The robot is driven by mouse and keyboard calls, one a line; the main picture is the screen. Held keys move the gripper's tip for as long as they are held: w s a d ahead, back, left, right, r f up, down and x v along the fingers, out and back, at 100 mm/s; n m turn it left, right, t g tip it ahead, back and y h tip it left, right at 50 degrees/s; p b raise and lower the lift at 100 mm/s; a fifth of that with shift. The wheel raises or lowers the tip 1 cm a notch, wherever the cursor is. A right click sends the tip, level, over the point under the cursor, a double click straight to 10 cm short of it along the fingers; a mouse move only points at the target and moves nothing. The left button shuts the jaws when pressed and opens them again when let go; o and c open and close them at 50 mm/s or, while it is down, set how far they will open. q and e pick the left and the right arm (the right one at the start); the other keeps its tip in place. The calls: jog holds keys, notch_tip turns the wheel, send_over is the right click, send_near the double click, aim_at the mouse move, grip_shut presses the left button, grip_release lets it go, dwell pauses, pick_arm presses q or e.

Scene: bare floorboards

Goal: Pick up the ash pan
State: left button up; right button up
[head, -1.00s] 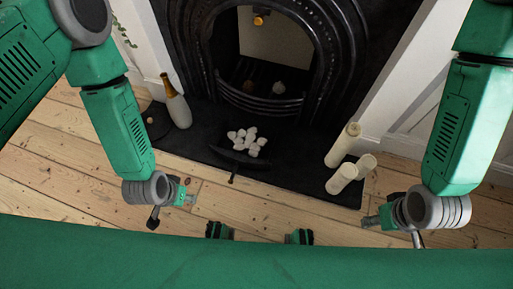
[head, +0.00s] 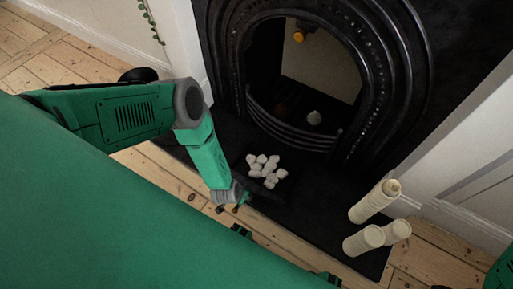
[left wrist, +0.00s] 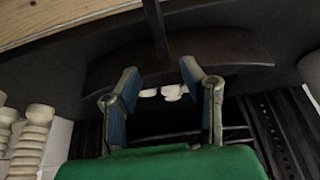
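The ash pan (head: 284,191) is black and lies on the dark hearth, with several white lumps (head: 265,168) in it. In the left wrist view the pan (left wrist: 225,45) is a dark curved shape, with its handle (left wrist: 155,25) reaching to the top edge. My left gripper (head: 238,207) is low at the near side of the pan. In the left wrist view its two fingers (left wrist: 160,82) are apart with nothing between them, and the pan lies beyond. Whether they touch it I cannot tell. Only part of my right arm shows at the lower right; its gripper is not clearly visible.
Three cream pillar candles (head: 370,222) stand on the right of the hearth (head: 310,228). The black arched fireplace (head: 400,70) rises behind the pan. Bare floorboards (head: 430,260) lie at the right front. White panelling (head: 470,165) borders the hearth.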

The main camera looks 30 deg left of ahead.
pick_arm(q)
jog(key=shift+w+f, duration=0.15)
jog(key=shift+f, duration=0.2)
jog(key=b+x, duration=0.2)
jog(key=x, duration=0.1)
jog(key=b+x, duration=0.1)
jog(key=x, duration=0.1)
jog(key=shift+s+a+f+b, duration=0.25)
jog(key=shift+s+a+b, duration=0.05)
jog(key=shift+a, duration=0.1)
jog(key=shift+w+f, duration=0.1)
jog(key=shift+d, duration=0.2)
jog(key=shift+c, duration=0.4)
jog(key=c, duration=0.6)
jog(key=shift+a, duration=0.15)
grip_shut()
